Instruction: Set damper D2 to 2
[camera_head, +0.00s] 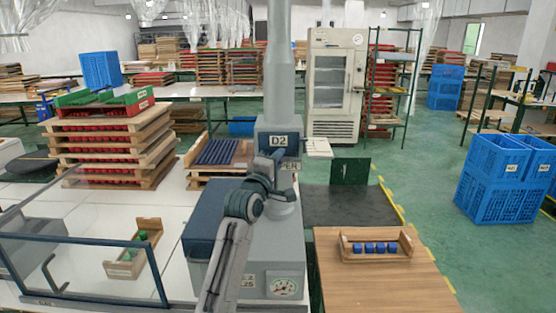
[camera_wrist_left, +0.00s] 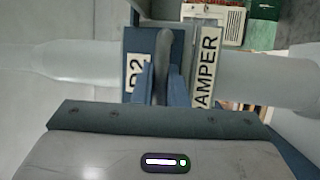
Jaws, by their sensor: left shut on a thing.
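The D2 damper (camera_head: 279,141) is a blue-grey box on the vertical grey duct (camera_head: 279,60), with a white D2 label on its front. In the left wrist view the D2 plate (camera_wrist_left: 137,75) and a white DAMPER label (camera_wrist_left: 206,70) stand either side of a grey lever (camera_wrist_left: 163,45). My left gripper (camera_wrist_left: 160,80) is shut on this lever, its two blue fingers on either side of it. In the head view my left arm hides the lever and part of the damper's lower front. I cannot read any position marks. My right gripper is not in view.
A grey machine with a round gauge (camera_head: 285,287) stands below the duct. A white table with a wooden tray (camera_head: 124,268) and a glass guard (camera_head: 90,268) is at left. A wooden table (camera_head: 375,285) with a tray of blue blocks is at right.

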